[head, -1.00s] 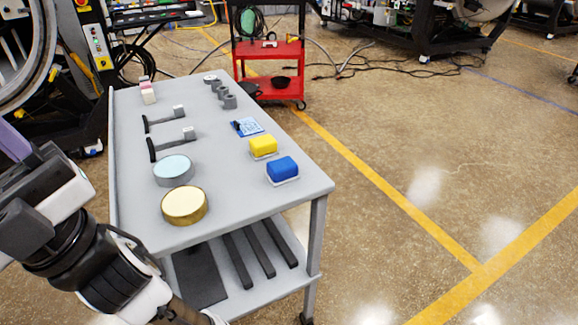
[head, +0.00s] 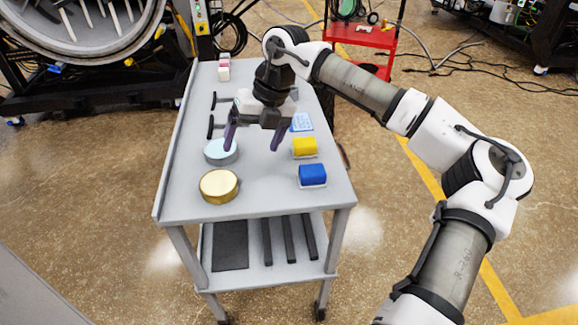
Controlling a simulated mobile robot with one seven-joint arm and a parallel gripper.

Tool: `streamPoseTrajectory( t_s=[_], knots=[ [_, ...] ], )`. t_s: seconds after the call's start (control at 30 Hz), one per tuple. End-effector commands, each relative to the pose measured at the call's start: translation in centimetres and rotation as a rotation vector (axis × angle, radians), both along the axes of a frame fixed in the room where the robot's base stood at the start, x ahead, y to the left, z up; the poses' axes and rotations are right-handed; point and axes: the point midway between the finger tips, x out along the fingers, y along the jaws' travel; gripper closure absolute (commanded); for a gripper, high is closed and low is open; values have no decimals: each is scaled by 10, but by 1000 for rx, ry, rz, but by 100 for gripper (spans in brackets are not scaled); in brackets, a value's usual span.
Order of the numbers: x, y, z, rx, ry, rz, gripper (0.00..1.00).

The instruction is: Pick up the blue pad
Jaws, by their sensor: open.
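The blue pad (head: 312,174) is a small block with a white underside. It lies on the grey cart top (head: 270,204) near its front right corner. My gripper (head: 252,146) is open and empty above the middle of the cart, its two purple fingers pointing down and wide apart. It is to the left of and farther back than the blue pad, apart from it. The yellow pad (head: 304,146) lies just behind the blue pad.
A gold round tin (head: 219,186) and a pale blue-topped tin (head: 220,152) stand on the left of the cart. A blue-and-white card (head: 301,122) lies behind the yellow pad. My arm spans the right side. The front middle of the cart top is clear.

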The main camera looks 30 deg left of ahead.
Motion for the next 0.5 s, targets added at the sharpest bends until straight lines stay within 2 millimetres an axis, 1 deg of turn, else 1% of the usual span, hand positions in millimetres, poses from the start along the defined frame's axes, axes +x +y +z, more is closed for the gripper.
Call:
streamPoseTrajectory(
  t_s=[0.03, 0.1, 0.2, 0.27, 0.33, 0.5],
  knots=[
    [28, -28, 5, -89, -53, -81, 13],
    [55, -60, 8, -189, -102, -166, 13],
    [76, -90, 12, -275, -142, -242, 13],
    [82, -100, 11, -302, -153, -265, 13],
    [84, -104, 4, -315, -157, -276, 13],
    [84, -103, -28, -313, -155, -273, 13]
  ],
)
